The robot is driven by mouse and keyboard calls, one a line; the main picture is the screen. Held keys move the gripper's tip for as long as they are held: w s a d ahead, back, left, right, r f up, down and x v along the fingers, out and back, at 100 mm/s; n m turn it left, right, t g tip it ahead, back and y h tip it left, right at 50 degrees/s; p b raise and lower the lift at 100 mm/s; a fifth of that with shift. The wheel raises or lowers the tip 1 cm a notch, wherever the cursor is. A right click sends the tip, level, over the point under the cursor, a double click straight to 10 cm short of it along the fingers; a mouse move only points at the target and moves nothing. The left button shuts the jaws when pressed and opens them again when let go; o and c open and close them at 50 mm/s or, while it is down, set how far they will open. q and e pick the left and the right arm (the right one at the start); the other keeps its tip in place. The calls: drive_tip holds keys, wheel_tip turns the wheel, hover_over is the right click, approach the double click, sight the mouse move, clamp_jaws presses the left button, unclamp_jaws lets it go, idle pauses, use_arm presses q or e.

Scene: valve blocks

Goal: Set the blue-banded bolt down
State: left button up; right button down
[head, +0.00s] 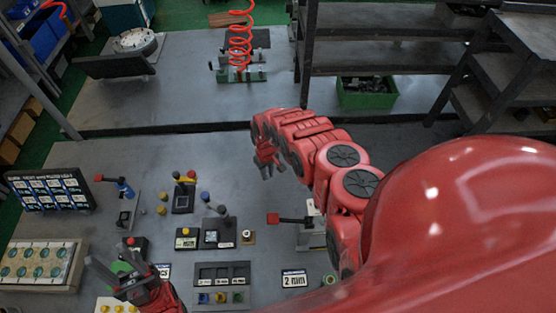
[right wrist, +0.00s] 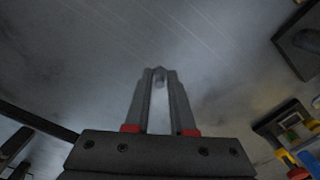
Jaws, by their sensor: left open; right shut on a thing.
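My right gripper (head: 268,165) hangs over the bare middle of the grey table in the head view. In the right wrist view its fingertips (right wrist: 160,82) are shut on a small grey piece (right wrist: 160,75), likely the bolt. No blue band can be made out on it, and the fingers hide most of it. The table surface lies below the tips; the gap cannot be judged. My left gripper (head: 108,264) is open and empty at the lower left, above the table beside a red-topped block.
The table's back middle is clear.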

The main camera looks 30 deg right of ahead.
drive_tip(key=shift+w+d, duration=0.3)
drive_tip(key=shift+d, duration=0.25)
drive_tip(key=w+d+b, duration=0.1)
drive_tip(key=b, duration=0.2)
drive_tip(key=w+d+f+b, duration=0.1)
drive_tip(key=d+b, duration=0.1)
drive_tip(key=b, duration=0.1)
drive_tip(key=w+d+b, duration=0.2)
drive_tip(key=b, duration=0.2)
drive_tip(key=shift+d+f, duration=0.15)
drive_tip(key=shift+f, duration=0.15)
drive_tip(key=shift+w+d+r+b, duration=0.15)
drive_tip(key=shift+d+b, duration=0.05)
drive_tip(key=shift+b, duration=0.2)
drive_tip(key=shift+w+d+r+b, duration=0.1)
drive_tip(key=shift+d+r+b, duration=0.1)
drive_tip(key=shift+r+b, duration=0.1)
drive_tip(key=shift+w+d+f+b, duration=0.1)
drive_tip(key=shift+d+f+b, duration=0.05)
drive_tip(key=shift+b, duration=0.2)
wheel_tip(320, 180, down, 3)
drive_tip(key=b, duration=0.4)
drive_tip(key=shift+w+f, duration=0.1)
drive_tip(key=shift+f, duration=0.1)
drive_tip(key=shift+r, duration=0.15)
drive_tip(key=shift+f, duration=0.25)
drive_tip(key=c, duration=0.8)
unclamp_jaws()
drive_tip(key=shift+o, duration=0.2)
drive_tip(key=shift+r, duration=0.1)
